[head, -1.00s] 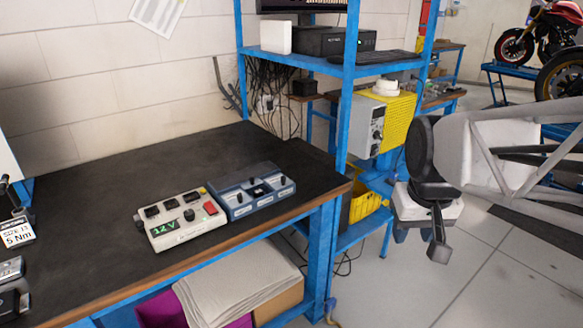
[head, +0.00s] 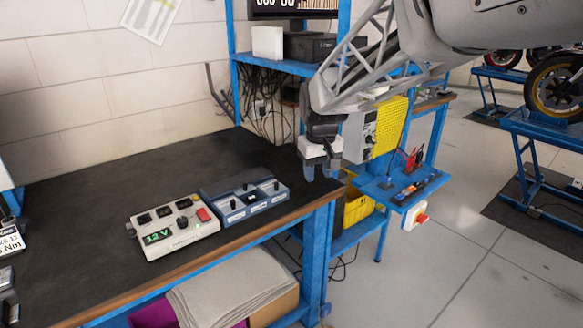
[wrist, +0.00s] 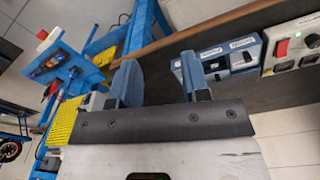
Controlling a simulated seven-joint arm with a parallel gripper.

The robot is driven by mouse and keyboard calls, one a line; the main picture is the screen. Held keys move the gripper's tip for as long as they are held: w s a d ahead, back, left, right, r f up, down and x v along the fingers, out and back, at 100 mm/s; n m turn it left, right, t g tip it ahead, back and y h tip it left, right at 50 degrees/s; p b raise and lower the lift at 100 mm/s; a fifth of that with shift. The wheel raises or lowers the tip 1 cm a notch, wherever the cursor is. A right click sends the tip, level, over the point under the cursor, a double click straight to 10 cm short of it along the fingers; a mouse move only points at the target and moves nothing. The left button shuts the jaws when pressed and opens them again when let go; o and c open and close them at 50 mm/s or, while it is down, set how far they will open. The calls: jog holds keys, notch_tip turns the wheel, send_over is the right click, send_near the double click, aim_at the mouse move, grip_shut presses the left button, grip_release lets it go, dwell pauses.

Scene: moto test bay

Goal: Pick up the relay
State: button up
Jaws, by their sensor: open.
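I cannot pick out the relay for sure. A blue-grey compartment tray (head: 262,207) on the dark workbench (head: 95,205) holds small dark parts, one of them in the middle compartment. The tray also shows in the wrist view (wrist: 221,75), beyond the right finger, with labels too small to read. My gripper (head: 322,172) has blue fingers, open with nothing between them. It hangs over the right end of the bench, to the right of the tray and apart from it. The fingers also show in the wrist view (wrist: 158,68).
A cream 12 V box (head: 178,240) with a red switch stands directly left of the tray. Blue shelving (head: 345,75) with a yellow panel (head: 390,125) rises behind my gripper. A small blue side shelf (head: 378,190) is at right. The rear left bench is clear.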

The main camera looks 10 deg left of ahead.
jog(key=w+a+f+n, duration=0.2)
jog(key=w+a+f, duration=0.3)
jog(key=w+a, duration=0.4)
jog(key=n+g, duration=0.1)
send_over(253, 198)
notch_tip(253, 198, down, 6)
jog(key=shift+f, duration=0.2)
jog(key=shift+f, duration=1.3)
jog(key=shift+s+f, duration=0.15)
jog(key=shift+f, duration=2.45)
jog(key=c, duration=0.7)
